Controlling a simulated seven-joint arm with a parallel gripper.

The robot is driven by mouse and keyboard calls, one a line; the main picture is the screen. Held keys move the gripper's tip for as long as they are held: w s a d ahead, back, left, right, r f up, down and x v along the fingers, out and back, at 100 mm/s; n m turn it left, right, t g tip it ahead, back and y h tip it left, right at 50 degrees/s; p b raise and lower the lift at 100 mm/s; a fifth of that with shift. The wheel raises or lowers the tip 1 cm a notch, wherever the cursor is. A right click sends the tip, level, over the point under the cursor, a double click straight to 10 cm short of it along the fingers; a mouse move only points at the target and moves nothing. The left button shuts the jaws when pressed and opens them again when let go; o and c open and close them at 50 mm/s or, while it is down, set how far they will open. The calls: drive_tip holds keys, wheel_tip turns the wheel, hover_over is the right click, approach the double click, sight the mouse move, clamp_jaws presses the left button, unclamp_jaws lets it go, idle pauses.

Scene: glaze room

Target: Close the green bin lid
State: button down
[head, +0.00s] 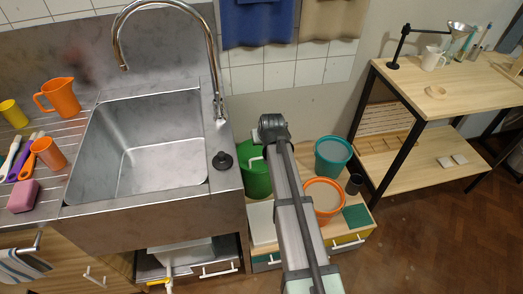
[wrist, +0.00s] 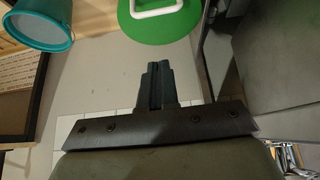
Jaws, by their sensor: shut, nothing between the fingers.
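The green bin (head: 256,180) stands on the floor-level unit to the right of the sink, partly covered by my arm in the head view. A white handle (head: 255,159) shows on its upper part. In the wrist view, the round green lid (wrist: 150,30) with its white handle (wrist: 158,13) is at the top edge, cut off by the frame. I cannot tell how far the lid is tilted. My gripper (wrist: 157,68) is shut and empty, its fingertips pointing toward the lid with a small gap in the picture. In the head view my arm hides the gripper.
A teal bucket (head: 332,151) and an orange bucket (head: 324,196) stand right of my arm. The steel sink (head: 222,190) is close on the left. A wooden shelf table (head: 460,98) stands at the right. The brown floor (head: 420,240) is clear at lower right.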

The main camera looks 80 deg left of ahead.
hover_over(261, 169)
drive_tip(key=a, duration=0.2)
wheel_tip(261, 169, down, 9)
drive_tip(key=shift+r, duration=0.1)
drive_tip(key=shift+d+f, duration=0.35)
drive_tip(key=shift+f, duration=0.55)
drive_tip(key=shift+d+f, duration=0.3)
drive_tip(key=shift+f, duration=0.55)
drive_tip(key=shift+f, duration=0.1)
drive_tip(key=shift+d+f, duration=0.25)
drive_tip(key=shift+f, duration=0.2)
drive_tip(key=shift+d+f, duration=0.2)
drive_tip(key=shift+f, duration=0.25)
